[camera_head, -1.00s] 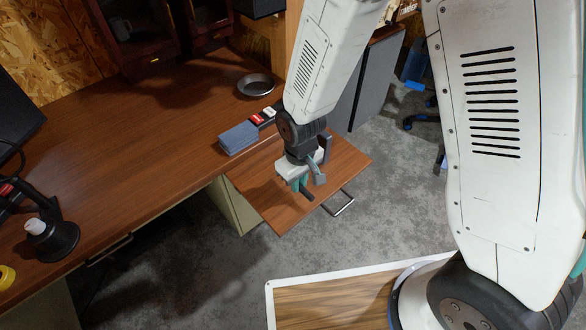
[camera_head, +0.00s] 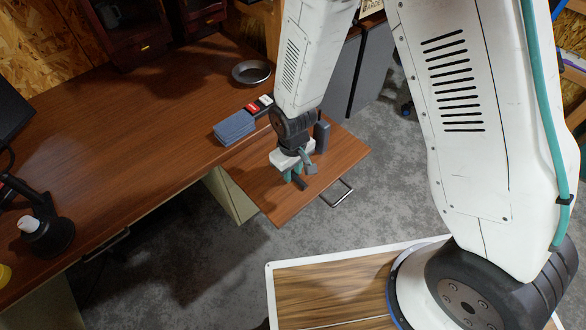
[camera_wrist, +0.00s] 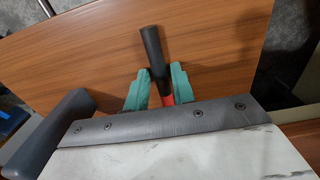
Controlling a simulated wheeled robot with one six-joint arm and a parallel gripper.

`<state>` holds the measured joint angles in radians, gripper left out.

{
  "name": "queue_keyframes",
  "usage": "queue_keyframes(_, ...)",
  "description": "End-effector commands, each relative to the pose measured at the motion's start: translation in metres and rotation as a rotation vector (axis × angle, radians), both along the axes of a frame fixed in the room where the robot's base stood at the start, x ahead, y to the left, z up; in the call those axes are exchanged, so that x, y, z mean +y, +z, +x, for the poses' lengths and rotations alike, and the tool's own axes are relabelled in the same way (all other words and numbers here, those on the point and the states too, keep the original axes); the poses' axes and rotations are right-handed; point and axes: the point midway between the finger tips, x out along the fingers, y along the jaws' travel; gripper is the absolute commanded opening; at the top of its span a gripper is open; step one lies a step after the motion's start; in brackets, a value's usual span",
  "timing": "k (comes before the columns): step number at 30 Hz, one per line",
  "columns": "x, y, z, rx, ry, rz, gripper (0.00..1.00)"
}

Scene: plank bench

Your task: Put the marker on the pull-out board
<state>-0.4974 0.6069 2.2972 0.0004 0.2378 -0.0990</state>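The marker (camera_wrist: 152,50) has a dark barrel and a red part; in the wrist view it lies between the teal fingers of my gripper (camera_wrist: 160,76), which sit close on both sides of it. The fingers look shut on it. In the head view my gripper (camera_head: 295,179) is low over the pull-out board (camera_head: 335,155), and the marker's dark end (camera_head: 300,184) sticks out toward the board's front. The board is brown wood, pulled out from the desk, with a metal handle. I cannot tell whether the marker touches the board. Its rear part is hidden by the gripper.
The desk (camera_head: 130,130) adjoins the board on the left. A blue-grey stack (camera_head: 234,128) and small red and white-marked items (camera_head: 258,105) lie near the board's back edge. A round metal dish (camera_head: 251,72) is further back. The board's right and front parts are bare.

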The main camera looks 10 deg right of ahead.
Motion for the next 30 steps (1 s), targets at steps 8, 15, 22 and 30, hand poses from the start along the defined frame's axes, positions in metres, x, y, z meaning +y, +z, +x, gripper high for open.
queue_keyframes(8,-0.002,0.0,0.0,0.0,-0.002,0.0,0.37)
queue_keyframes(15,-0.001,0.019,0.001,-0.003,-0.002,0.002,0.37)
queue_keyframes(22,-0.001,0.066,0.001,-0.006,-0.002,0.003,0.37)
queue_keyframes(30,-0.001,0.112,0.001,-0.002,-0.002,0.002,0.37)
